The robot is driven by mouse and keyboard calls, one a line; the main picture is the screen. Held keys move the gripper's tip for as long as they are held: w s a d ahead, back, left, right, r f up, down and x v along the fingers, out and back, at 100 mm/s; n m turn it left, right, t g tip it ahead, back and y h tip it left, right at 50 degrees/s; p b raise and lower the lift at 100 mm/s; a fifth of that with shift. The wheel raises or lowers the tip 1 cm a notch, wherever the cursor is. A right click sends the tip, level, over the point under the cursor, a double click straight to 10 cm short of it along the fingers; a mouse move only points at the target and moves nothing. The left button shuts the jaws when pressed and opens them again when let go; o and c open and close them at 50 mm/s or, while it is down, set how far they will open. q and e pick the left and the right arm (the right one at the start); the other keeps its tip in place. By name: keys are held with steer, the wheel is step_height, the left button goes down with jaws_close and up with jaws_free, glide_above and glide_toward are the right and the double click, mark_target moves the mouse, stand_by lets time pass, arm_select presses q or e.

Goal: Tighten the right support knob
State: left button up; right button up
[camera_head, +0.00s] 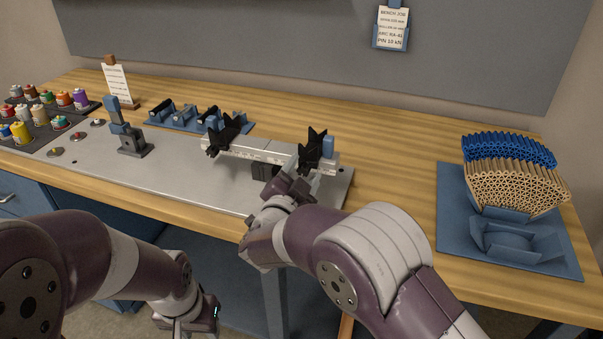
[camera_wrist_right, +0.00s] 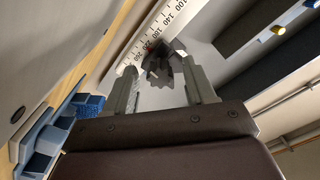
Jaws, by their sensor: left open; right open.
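The right support (camera_head: 314,150) is a black V-shaped block on the silver rail (camera_head: 258,150). A similar black left support (camera_head: 222,134) sits further left on the rail. My right gripper (camera_head: 293,182) is in front of the rail, just below the right support. In the right wrist view my right gripper (camera_wrist_right: 160,88) is open, and a dark lobed part (camera_wrist_right: 158,66), which looks like the support's knob, shows beyond and between the fingertips. I cannot tell whether they touch. In the head view the knob is hidden by the gripper. My left gripper (camera_head: 190,322) hangs low before the bench.
The rail stands on a metal plate (camera_head: 190,178). A blue lever fixture (camera_head: 125,135) stands left, near paint pots (camera_head: 20,132). A blue rack (camera_head: 190,120) lies behind. A blue tray (camera_head: 452,240) with blue and tan lattice pieces (camera_head: 515,188) is at right.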

jaws_close()
steer(key=f+m+b, duration=0.1)
steer(key=m+b, duration=0.1)
steer(key=b, duration=0.1)
steer(key=shift+r+m+b, duration=0.2)
steer(key=shift+m+b, duration=0.2)
steer(key=shift+r, duration=0.2)
jaws_free()
steer(key=v, duration=1.2)
steer(key=shift+s+p, duration=0.3)
steer(key=shift+s, duration=0.05)
